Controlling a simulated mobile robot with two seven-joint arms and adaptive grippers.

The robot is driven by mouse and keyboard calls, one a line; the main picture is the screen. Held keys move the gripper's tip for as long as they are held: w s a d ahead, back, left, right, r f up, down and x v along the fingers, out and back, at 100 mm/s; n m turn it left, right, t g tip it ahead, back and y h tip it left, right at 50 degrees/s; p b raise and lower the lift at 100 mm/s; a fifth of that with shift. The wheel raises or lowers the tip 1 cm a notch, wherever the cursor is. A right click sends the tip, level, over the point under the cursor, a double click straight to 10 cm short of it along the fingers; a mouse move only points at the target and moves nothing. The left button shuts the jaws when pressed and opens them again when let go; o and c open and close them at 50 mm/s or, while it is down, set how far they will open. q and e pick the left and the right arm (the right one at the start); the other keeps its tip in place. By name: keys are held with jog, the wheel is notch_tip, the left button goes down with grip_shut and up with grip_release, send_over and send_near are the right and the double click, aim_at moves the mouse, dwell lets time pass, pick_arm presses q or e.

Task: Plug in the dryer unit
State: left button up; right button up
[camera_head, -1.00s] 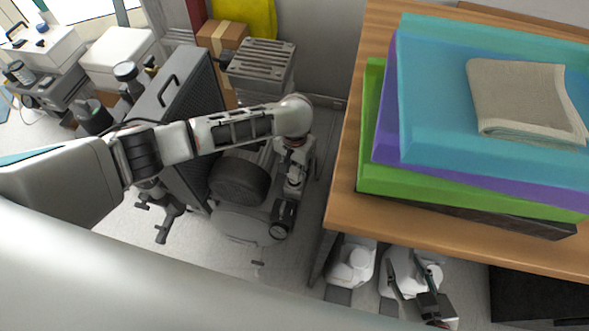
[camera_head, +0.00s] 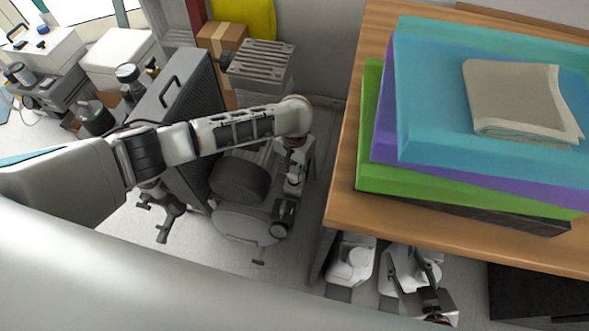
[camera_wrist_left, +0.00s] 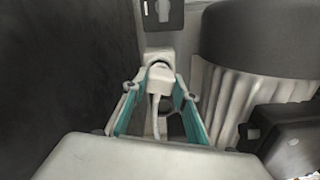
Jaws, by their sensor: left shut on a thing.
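In the left wrist view my left gripper (camera_wrist_left: 158,74) has teal-lined fingers shut on a white plug (camera_wrist_left: 160,82). A pale cord (camera_wrist_left: 156,118) runs from the plug back between the fingers. A grey plate with a white insert (camera_wrist_left: 163,12) is just beyond the fingertips; I cannot tell whether the plug touches it. In the head view my left arm reaches over the floor units, and its fingers cannot be made out. I cannot tell which unit is the dryer.
A dark panelled unit with a handle (camera_head: 185,108) and a black-topped ribbed motor (camera_head: 240,180) stand close to my left arm. The motor (camera_wrist_left: 262,38) is right of my fingers in the wrist view. A wooden table (camera_head: 345,160) holds coloured mats (camera_head: 430,120) and a cloth (camera_head: 520,95).

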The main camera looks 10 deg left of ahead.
pick_arm(q)
jog(key=shift+f, duration=0.2)
jog(key=shift+f+b, duration=0.3)
jog(key=shift+f, duration=0.5)
jog(key=o, duration=1.2)
notch_tip(320, 180, up, 12)
jog(key=shift+r, duration=0.1)
